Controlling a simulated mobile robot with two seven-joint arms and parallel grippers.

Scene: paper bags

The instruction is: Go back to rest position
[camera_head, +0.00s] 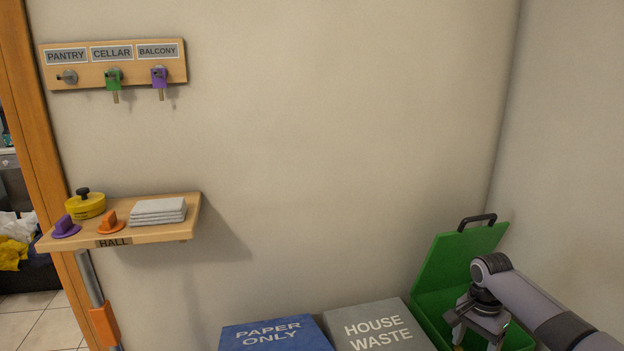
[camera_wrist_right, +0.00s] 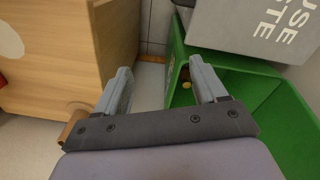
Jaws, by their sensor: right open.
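My right arm comes in from the right in the head view, and its gripper (camera_head: 478,326) hangs over the open green bin (camera_head: 432,318). In the right wrist view the two fingers of this gripper (camera_wrist_right: 162,82) stand wide apart with nothing between them. The green bin also shows in that view (camera_wrist_right: 262,92), to the right of the fingers. A small yellowish thing (camera_wrist_right: 187,85) lies inside the bin beside the right finger; what it is I cannot tell. My left gripper is in neither view.
The green lid (camera_head: 455,262) stands raised against the wall. A grey HOUSE WASTE bin (camera_head: 365,343) and a blue PAPER ONLY bin (camera_head: 265,345) stand left of it. A wall shelf (camera_head: 150,228) and key rack (camera_head: 135,76) are far left. A wooden cabinet (camera_wrist_right: 75,60) stands near the gripper.

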